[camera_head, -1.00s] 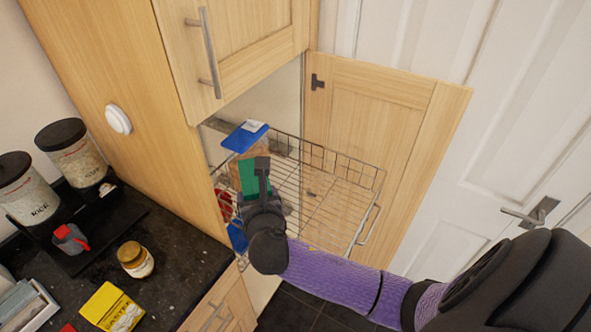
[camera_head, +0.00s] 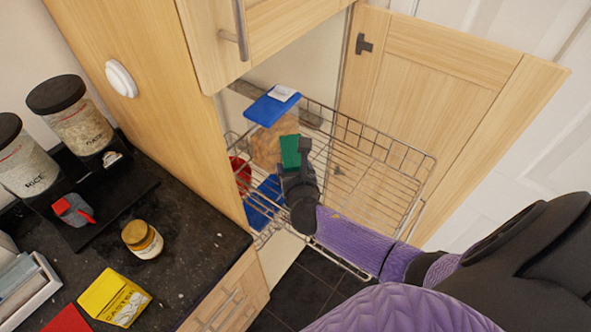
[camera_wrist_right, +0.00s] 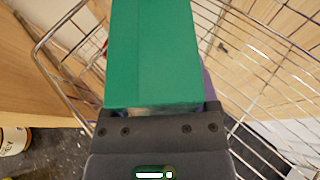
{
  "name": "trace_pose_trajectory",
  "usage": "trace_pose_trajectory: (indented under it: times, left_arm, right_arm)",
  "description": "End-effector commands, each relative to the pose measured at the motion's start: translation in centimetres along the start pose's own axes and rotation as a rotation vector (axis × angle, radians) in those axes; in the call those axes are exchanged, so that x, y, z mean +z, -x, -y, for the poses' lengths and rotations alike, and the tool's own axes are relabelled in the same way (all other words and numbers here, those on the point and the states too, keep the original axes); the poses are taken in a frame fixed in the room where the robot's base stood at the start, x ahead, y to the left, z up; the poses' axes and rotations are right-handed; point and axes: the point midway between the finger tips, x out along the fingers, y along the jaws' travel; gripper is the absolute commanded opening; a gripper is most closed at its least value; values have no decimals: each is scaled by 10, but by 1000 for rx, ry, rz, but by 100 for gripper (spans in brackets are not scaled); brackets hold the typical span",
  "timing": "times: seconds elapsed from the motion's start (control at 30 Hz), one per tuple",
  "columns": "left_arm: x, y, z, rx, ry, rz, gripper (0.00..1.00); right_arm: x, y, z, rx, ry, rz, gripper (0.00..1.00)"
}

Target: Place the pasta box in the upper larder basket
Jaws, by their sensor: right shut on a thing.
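A green box (camera_head: 290,151), which I take to be the pasta box, is held in my right gripper (camera_head: 297,172). It fills the upper middle of the right wrist view (camera_wrist_right: 153,55), just beyond the gripper body (camera_wrist_right: 158,130); no label shows. The wire upper larder basket (camera_head: 385,150) is pulled out of the cabinet. The box appears over or inside its left part, beside a blue-lidded clear container (camera_head: 268,146). I cannot tell whether the box touches the basket floor. My left gripper is not in view.
Blue (camera_head: 264,203) and red (camera_head: 240,172) items show lower at the basket's left. The cabinet door (camera_head: 440,85) stands open behind. The basket's right part is empty. The dark counter (camera_head: 190,240) holds jars, a yellow packet (camera_head: 114,297) and a honey-coloured jar (camera_head: 142,239).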

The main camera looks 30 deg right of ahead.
Motion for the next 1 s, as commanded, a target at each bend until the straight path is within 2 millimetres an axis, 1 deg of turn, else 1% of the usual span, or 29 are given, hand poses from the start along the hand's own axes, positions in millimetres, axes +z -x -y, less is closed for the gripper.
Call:
trace_pose_trajectory:
  times: [0.17, 0.3, 0.33, 0.43, 0.67, 0.77, 0.87, 1.0]
  left_arm:
    - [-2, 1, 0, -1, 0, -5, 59]
    - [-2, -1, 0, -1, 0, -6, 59]
    - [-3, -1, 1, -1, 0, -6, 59]
    - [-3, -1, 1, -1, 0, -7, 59]
    - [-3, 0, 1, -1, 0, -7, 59]
    - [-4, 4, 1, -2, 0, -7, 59]
    - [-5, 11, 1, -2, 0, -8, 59]
    - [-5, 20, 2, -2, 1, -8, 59]
  right_arm:
    - [2, 0, 0, 1, -1, 4, 0]
    - [-1, -1, 0, 1, 0, 3, 0]
    - [-2, -1, 0, 1, 0, 1, 78]
    - [-1, -1, 0, 1, 0, 1, 100]
    - [0, 0, 0, 1, 0, 1, 100]
    - [2, 6, 0, 1, 0, 0, 100]
    - [3, 24, 0, 2, 0, -1, 100]
    - [3, 59, 0, 3, -1, -2, 100]
